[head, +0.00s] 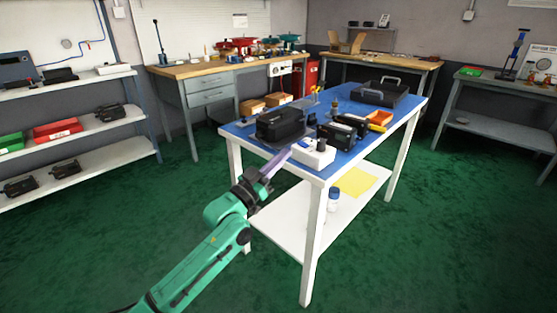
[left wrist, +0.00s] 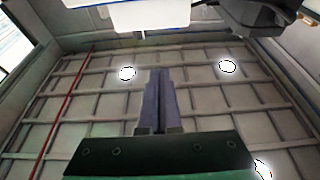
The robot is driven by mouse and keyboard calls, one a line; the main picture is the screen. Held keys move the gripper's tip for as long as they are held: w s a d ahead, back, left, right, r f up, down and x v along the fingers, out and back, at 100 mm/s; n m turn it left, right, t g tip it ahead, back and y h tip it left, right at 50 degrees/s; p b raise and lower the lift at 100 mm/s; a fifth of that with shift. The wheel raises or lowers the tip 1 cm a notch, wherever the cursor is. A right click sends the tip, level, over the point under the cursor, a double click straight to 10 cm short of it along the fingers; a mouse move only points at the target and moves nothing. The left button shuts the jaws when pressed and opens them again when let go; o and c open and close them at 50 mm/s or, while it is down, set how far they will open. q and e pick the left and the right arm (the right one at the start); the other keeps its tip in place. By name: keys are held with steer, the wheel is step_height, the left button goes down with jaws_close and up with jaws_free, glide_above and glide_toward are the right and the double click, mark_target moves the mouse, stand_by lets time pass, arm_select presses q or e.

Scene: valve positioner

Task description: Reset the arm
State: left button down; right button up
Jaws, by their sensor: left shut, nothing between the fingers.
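My left arm comes up from the bottom of the head view, teal with a dark wrist. Its gripper (head: 287,152) points up and to the right at the near edge of the blue-topped table (head: 243,133). Its long purple-grey fingers are together and empty, and they also show upright in the left wrist view (left wrist: 160,72). The fingertips are close to a white box (head: 313,153) with a dark knob on top; I cannot tell if they touch it. A large black device (head: 281,124) lies just beyond the fingertips. My right gripper is out of view.
Shelving (head: 75,160) is at left, with open green floor between.

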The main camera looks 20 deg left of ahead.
arm_select(q)
steer(key=shift+s+a+f, duration=0.15)
steer(key=shift+s+a, duration=0.05)
steer(key=shift+s, duration=0.3)
steer(key=shift+f, duration=0.1)
